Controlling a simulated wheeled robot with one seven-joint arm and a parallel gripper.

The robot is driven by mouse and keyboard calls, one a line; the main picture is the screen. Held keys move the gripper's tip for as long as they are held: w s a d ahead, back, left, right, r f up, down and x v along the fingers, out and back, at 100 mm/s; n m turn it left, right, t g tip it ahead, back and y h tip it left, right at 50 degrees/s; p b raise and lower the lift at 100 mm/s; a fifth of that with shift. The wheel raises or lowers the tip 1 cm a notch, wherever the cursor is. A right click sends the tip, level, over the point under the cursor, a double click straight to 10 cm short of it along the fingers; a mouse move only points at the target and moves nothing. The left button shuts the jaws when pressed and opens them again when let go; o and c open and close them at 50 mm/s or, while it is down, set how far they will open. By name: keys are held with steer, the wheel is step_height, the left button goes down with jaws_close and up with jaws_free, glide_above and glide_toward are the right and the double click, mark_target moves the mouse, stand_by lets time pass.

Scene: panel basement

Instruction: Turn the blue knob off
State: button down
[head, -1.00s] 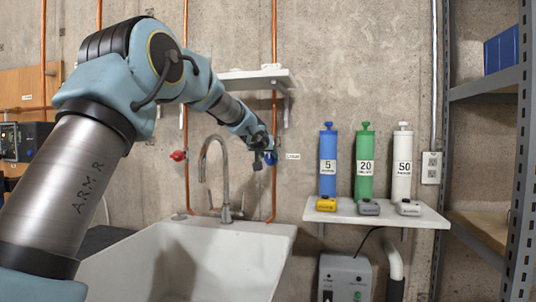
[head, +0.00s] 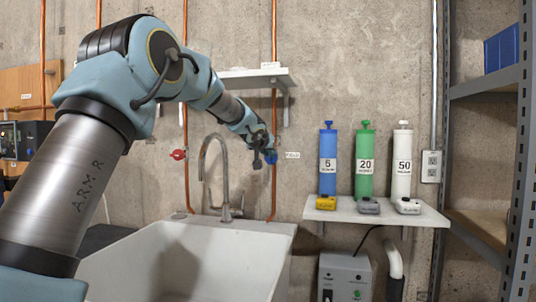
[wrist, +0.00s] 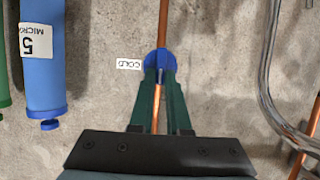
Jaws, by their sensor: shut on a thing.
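The blue knob (head: 273,158) is on the right copper pipe (head: 274,120) on the concrete wall, right of the faucet. In the wrist view the blue knob (wrist: 160,61) shows as a round piece around the fingertips, with a "COLD" label (wrist: 129,64) beside it. My gripper (head: 268,158) is at the knob in the head view. In the wrist view its green fingers (wrist: 160,76) are close together, shut on the knob. The fingers hide part of the knob, and I cannot tell its exact turn.
A red knob (head: 178,155) is on the left copper pipe. The faucet (head: 222,170) rises between the pipes over a white sink (head: 190,262). A small shelf (head: 255,77) is above. Blue, green and white cylinders (head: 328,165) stand on a right shelf (head: 375,213).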

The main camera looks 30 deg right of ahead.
mark_target(274, 159)
steer(key=shift+f+b, duration=0.15)
steer(key=shift+b, duration=0.25)
steer(key=m+t+y+b, duration=0.1)
steer(key=m+b, duration=0.2)
steer(key=b, duration=0.3)
steer(key=s+d+f+m+t+y+b, duration=0.1)
steer(key=m+t+b, duration=0.1)
steer(key=m+b, duration=0.2)
steer(key=f+m+t+y+b, duration=0.1)
steer(key=m+t+b, duration=0.1)
steer(key=b, duration=0.6)
steer(key=shift+s+d+m+b, duration=0.25)
steer(key=shift+m+b, duration=0.1)
steer(key=shift+m, duration=0.35)
steer(key=m+t+b, duration=0.1)
steer(key=m+b, duration=0.1)
steer(key=b, duration=0.1)
steer(key=shift+m+t+b, duration=0.4)
steer(key=shift+m+b, duration=0.05)
steer(key=shift+m, duration=0.05)
steer(key=c, duration=0.9)
jaws_free()
